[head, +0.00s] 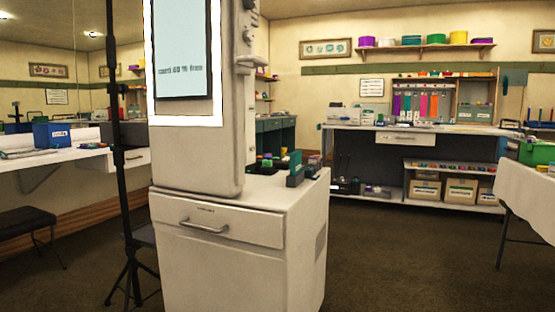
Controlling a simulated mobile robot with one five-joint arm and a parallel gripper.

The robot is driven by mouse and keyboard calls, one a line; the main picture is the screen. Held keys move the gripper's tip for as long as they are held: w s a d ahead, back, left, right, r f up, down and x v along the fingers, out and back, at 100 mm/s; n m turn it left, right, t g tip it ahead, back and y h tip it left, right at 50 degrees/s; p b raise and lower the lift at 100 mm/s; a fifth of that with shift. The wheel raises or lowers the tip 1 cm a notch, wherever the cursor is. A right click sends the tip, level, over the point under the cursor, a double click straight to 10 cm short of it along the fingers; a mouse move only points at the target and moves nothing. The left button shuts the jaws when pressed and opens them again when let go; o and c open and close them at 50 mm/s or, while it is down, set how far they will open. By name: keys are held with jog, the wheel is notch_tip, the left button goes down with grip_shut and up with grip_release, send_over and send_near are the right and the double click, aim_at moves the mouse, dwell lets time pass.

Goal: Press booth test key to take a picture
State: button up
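The photo booth (230,150) is a tall cream unit on a cabinet, just left of the middle in the head view. Its screen (183,50) has a bright white frame and faces me, with small text too blurred to read. The booth's top is cut off by the picture edge. Small round fittings (248,36) sit on its narrow right side. I cannot tell whether one of them is the test key. My gripper is not in view.
A cream drawer cabinet (218,258) stands under the booth, holding small items. A black tripod stand (122,165) is close on its left. A white table (530,195) is at right, a black stool (25,222) at left. Dark floor (400,265) is clear between cabinet and table.

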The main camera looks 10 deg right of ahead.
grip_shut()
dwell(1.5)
